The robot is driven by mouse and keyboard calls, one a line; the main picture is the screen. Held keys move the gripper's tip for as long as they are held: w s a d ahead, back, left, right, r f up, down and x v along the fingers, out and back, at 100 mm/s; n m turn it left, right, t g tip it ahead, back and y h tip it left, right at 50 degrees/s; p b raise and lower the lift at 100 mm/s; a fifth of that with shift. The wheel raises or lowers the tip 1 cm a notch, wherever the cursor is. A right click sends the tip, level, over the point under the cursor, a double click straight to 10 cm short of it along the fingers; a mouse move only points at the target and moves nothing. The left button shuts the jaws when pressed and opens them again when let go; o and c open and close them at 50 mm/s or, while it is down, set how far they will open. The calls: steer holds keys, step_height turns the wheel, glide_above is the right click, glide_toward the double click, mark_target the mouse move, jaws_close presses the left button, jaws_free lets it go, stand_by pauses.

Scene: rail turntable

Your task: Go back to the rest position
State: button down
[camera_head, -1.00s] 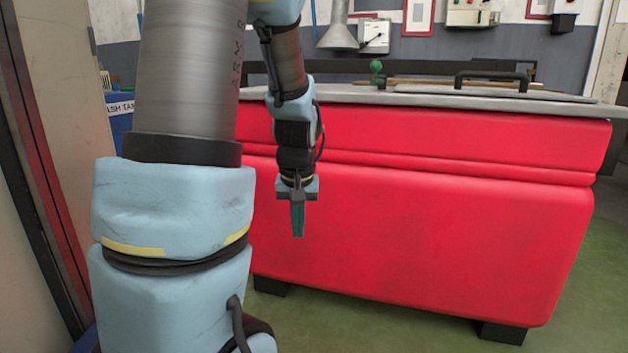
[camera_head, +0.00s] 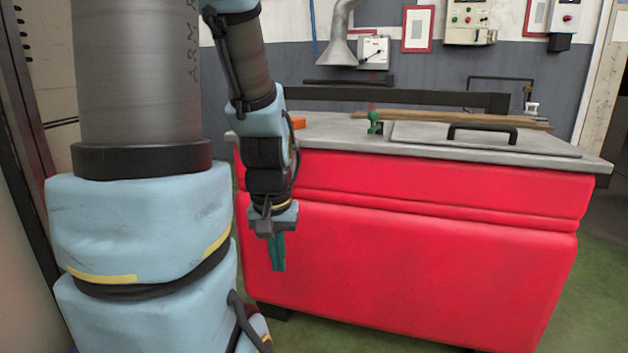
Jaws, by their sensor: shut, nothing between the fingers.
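My gripper (camera_head: 278,268) hangs from my blue and grey arm in the left middle of the view, pointing down. Its green fingers are shut with nothing between them. It is in front of the red front face of the cabinet (camera_head: 420,260), below the level of the top. The grey worktop (camera_head: 340,133) carries a black handle (camera_head: 482,133) on a flat panel and a small green-knobbed piece (camera_head: 374,122). My arm hides the left part of the cabinet.
An orange block (camera_head: 298,123) lies at the worktop's left end. A wooden strip (camera_head: 460,118) lies along the back. Wall boxes (camera_head: 470,22) and a grey duct (camera_head: 338,38) are behind. Green floor (camera_head: 585,290) is free at the right.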

step_height(320, 180, up, 28)
steer(key=p, duration=2.6)
steer(key=shift+f, duration=0.15)
